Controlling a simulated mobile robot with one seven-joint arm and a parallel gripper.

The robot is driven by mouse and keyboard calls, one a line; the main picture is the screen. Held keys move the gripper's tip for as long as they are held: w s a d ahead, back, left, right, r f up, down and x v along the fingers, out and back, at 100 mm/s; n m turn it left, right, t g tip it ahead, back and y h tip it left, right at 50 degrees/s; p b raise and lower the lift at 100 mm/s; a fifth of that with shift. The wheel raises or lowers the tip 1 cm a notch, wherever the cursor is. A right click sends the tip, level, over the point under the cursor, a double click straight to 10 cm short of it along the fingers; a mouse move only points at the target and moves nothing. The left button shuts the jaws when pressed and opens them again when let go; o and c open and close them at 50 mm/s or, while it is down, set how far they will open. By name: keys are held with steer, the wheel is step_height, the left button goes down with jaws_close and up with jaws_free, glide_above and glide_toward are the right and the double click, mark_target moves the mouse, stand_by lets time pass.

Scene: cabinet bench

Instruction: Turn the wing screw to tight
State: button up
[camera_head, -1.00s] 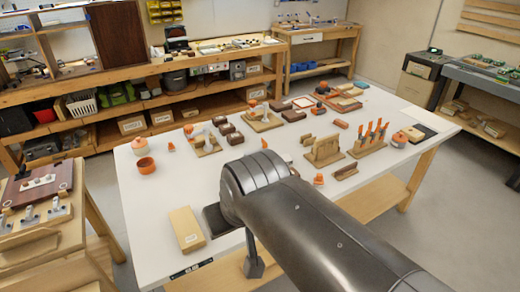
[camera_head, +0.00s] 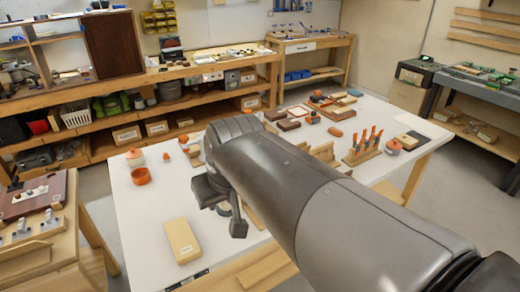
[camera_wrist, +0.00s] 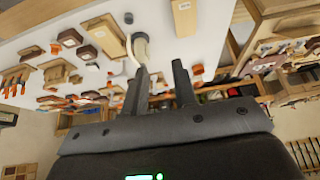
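My gripper (camera_wrist: 160,70) shows in the wrist view with its two dark fingers apart and nothing visible between them. In the head view the gripper end (camera_head: 237,227) hangs over the white table, left of my arm. A pale rounded piece (camera_wrist: 141,47) stands beside a wooden board (camera_wrist: 106,36), just beyond the left fingertip in the wrist view. I cannot tell whether it touches. I cannot clearly make out a wing screw or how tight it is; my arm hides the middle of the table in the head view.
The white table (camera_head: 146,230) holds a cream labelled block (camera_head: 183,241), an orange cup (camera_head: 141,176), a lidded jar (camera_head: 135,157) and a rack of orange-handled tools (camera_head: 362,150). A side bench at left carries a brown board (camera_head: 32,196). The table's front left is mostly clear.

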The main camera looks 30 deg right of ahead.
steer(key=w+d+f, duration=0.1)
steer(key=w+d, duration=0.9)
steer(key=w, duration=0.3)
steer(key=w+d+f, duration=0.2)
steer(key=w+d, duration=0.8)
steer(key=w, duration=0.3)
steer(key=w+d+f+g, duration=0.1)
steer(key=w+d+f, duration=0.55)
steer(key=d, duration=0.45)
steer(key=x, duration=1)
steer(key=shift+s+a+f, duration=0.1)
steer(key=shift+a+f, duration=0.15)
steer(key=shift+f, duration=0.15)
jaws_close()
